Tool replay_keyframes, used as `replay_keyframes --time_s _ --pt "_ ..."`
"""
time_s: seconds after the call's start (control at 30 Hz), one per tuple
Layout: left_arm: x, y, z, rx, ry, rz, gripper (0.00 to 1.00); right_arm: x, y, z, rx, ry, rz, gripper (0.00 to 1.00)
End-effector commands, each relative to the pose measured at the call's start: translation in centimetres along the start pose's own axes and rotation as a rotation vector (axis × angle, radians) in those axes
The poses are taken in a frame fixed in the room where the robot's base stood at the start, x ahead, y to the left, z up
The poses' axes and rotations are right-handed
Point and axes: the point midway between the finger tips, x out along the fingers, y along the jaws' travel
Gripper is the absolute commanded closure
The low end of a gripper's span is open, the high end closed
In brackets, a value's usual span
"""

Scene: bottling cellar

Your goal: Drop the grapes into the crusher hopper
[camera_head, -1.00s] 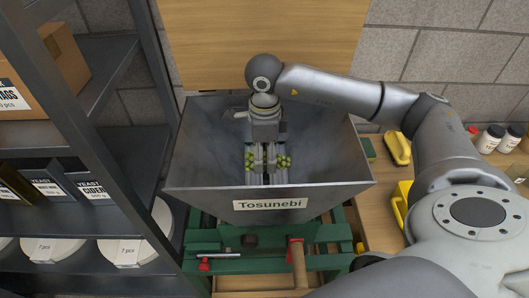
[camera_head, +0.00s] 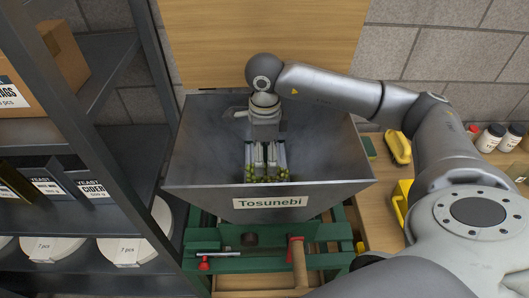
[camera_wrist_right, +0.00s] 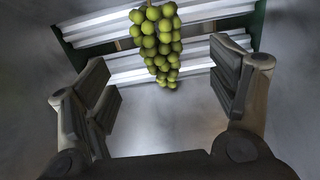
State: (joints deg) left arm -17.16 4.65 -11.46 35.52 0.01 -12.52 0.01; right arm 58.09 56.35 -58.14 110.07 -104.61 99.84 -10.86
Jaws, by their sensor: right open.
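The grey metal crusher hopper (camera_head: 330,160) labelled Tosunebi stands in the middle of the head view. My right gripper (camera_head: 266,160) reaches down inside it, and its fingers are spread open. The green grapes (camera_head: 268,179) are partly hidden behind the gripper and the hopper's front wall in the head view. In the right wrist view the bunch of grapes (camera_wrist_right: 156,42) is beyond the open fingers of my right gripper (camera_wrist_right: 160,95), apart from both, near pale ribbed rollers (camera_wrist_right: 195,60). My left gripper is not in view.
A dark shelf (camera_head: 120,200) with boxes and round white packs stands close on the left. A wooden bench (camera_head: 375,205) on the right holds yellow tools (camera_head: 398,148) and small jars (camera_head: 490,138).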

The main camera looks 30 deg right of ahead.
Motion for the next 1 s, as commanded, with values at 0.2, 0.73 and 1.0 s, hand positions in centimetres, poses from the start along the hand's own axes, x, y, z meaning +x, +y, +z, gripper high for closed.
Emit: replay_keyframes --time_s 0.2,0.73,1.0 --pt "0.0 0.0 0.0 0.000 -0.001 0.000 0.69 -3.2 -0.1 0.1 -0.001 -0.004 -0.005 0.20" --pt "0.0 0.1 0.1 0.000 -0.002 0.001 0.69 -11.7 0.0 0.0 -0.001 -0.002 -0.002 0.20" --pt "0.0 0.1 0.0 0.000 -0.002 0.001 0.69 -11.9 0.0 0.0 0.000 -0.001 -0.001 0.20"
